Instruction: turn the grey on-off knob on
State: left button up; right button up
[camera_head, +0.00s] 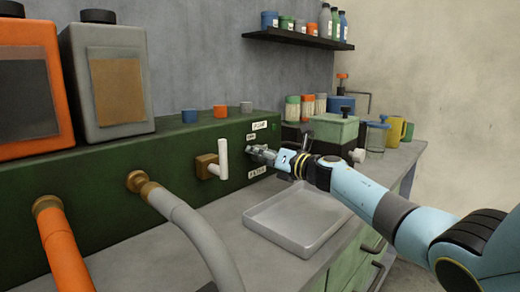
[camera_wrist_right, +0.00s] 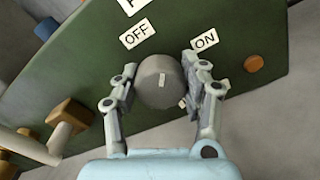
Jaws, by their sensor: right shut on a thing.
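The grey on-off knob (camera_wrist_right: 158,82) sits on the dark green panel (camera_wrist_right: 85,70), with a small pale mark on its face pointing roughly up in the right wrist view. An OFF label (camera_wrist_right: 136,36) is at its upper left and an ON label (camera_wrist_right: 205,40) at its upper right. My right gripper (camera_wrist_right: 160,92) has one finger on each side of the knob and is shut on it. In the head view my right gripper (camera_head: 262,155) reaches the panel's right part and hides most of the knob. My left gripper is not in view.
A white-handled brass tap (camera_head: 223,160) stands left of my gripper. A grey tray (camera_head: 298,218) lies on the counter below. Orange and grey hoses (camera_head: 190,225) come out at the left. A green box (camera_head: 335,130) and jars stand behind my right arm.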

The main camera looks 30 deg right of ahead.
jog(key=m+p, duration=0.3)
jog(key=m, duration=0.3)
jog(key=shift+m+p, duration=0.85)
jog(key=shift+m, duration=1.25)
jog(key=shift+f, duration=0.1)
jog(key=o, duration=1.2)
jog(key=shift+d, duration=0.1)
jog(key=shift+s, duration=0.1)
jog(key=v, duration=1.2)
